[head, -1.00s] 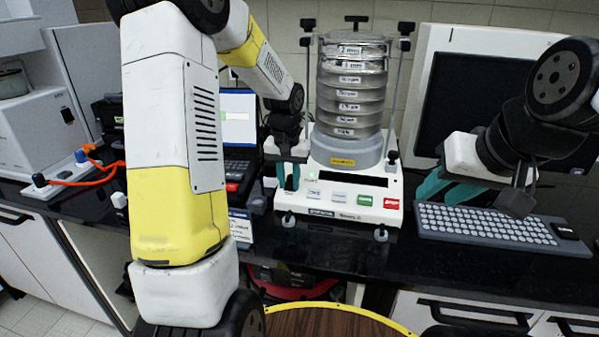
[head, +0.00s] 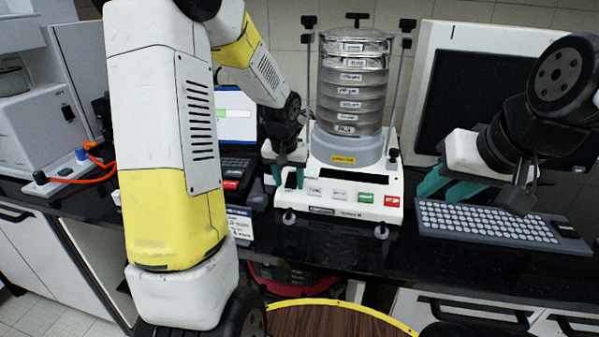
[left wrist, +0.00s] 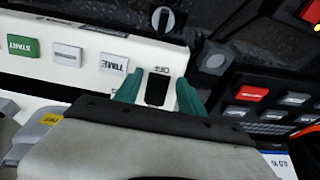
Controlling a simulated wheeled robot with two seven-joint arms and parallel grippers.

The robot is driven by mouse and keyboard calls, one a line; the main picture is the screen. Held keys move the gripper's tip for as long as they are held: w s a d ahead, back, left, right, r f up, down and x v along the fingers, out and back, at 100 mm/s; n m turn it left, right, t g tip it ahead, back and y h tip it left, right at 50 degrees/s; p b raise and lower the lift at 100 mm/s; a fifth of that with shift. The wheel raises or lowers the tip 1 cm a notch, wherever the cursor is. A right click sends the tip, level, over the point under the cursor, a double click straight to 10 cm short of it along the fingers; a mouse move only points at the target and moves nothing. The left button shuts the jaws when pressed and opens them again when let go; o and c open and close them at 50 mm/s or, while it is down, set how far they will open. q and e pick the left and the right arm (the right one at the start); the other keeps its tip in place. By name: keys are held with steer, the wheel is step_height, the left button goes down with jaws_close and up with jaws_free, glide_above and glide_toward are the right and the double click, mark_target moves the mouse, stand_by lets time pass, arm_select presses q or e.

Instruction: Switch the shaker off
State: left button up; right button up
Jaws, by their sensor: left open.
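A black rocker switch (left wrist: 157,90) sits at the panel's left end in the head view. My left gripper (head: 288,182) is open over that end. In the left wrist view its teal fingertips (left wrist: 160,80) stand on either side of the switch; contact cannot be told. My right gripper (head: 437,196) looks open and empty above the keyboard.
A keyboard (head: 490,222) and a dark monitor (head: 470,105) are at right. A device with dark keys and a red key (left wrist: 251,93) stands left of the shaker. Orange tubing (head: 95,178) lies far left.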

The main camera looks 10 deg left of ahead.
arm_select(q)
steer(key=shift+r, duration=0.1)
steer(key=v, duration=0.7)
steer(key=shift+r, duration=0.3)
steer(key=shift+s, duration=0.15)
steer(key=s+d+r+t+h, duration=0.1)
steer(key=s+r, duration=0.4)
steer(key=s, duration=0.5)
steer(key=s+d+r+t+h, duration=0.1)
steer(key=s+r, duration=0.4)
steer(key=s, duration=0.6)
steer(key=shift+d+t, duration=0.2)
steer(key=shift+t, duration=0.3)
